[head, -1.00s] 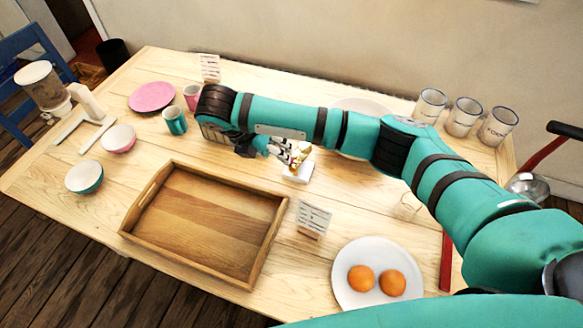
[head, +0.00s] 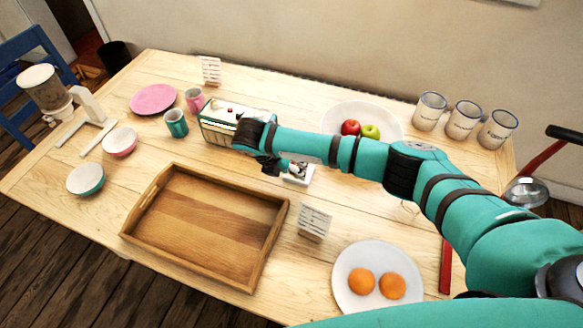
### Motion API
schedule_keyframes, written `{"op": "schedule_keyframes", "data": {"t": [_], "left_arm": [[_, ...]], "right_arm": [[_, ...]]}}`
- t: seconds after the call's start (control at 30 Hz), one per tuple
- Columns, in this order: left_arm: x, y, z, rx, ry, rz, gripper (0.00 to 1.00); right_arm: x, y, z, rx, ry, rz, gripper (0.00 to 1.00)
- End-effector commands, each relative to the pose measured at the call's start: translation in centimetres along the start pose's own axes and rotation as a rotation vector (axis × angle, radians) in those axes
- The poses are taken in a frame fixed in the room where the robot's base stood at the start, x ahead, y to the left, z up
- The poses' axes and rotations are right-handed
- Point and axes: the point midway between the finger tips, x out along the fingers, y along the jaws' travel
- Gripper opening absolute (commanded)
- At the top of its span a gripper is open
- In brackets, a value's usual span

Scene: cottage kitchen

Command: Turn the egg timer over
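My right gripper (head: 296,171) is low over a small white block or pad (head: 301,181) near the middle of the table. The fingers are small and partly hidden by my own wrist, so I cannot tell whether they are open or shut. I cannot make out the egg timer clearly; a small pale thing shows at the fingertips, too small to name. My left gripper is not in view.
A wooden tray (head: 136,212) lies to the left, with a small card (head: 314,220) beside it. A cream-and-green box (head: 222,120) is behind my wrist.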

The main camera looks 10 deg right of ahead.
Motion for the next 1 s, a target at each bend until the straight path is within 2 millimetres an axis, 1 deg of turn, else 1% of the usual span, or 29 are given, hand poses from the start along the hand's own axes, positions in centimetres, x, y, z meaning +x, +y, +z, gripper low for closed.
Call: {"op": "schedule_keyframes", "data": {"t": [0.03,0.3,0.47,0.57,0.77,1.0], "left_arm": [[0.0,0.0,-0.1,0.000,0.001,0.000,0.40],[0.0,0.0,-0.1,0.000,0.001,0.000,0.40],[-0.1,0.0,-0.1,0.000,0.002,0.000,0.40],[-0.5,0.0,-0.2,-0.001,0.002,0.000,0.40],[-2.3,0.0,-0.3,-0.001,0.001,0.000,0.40],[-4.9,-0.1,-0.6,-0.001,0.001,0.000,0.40]], "right_arm": [[0.0,0.0,0.0,0.000,0.000,0.000,0.35],[0.0,0.0,0.0,0.000,0.000,0.000,0.00],[-0.1,0.0,0.0,0.001,0.000,0.002,0.00],[-0.1,-0.1,0.1,0.006,0.001,0.015,0.00],[-0.4,-0.5,0.1,0.037,0.003,0.087,0.00],[-0.4,-0.8,0.1,0.103,0.004,0.247,0.00]]}}
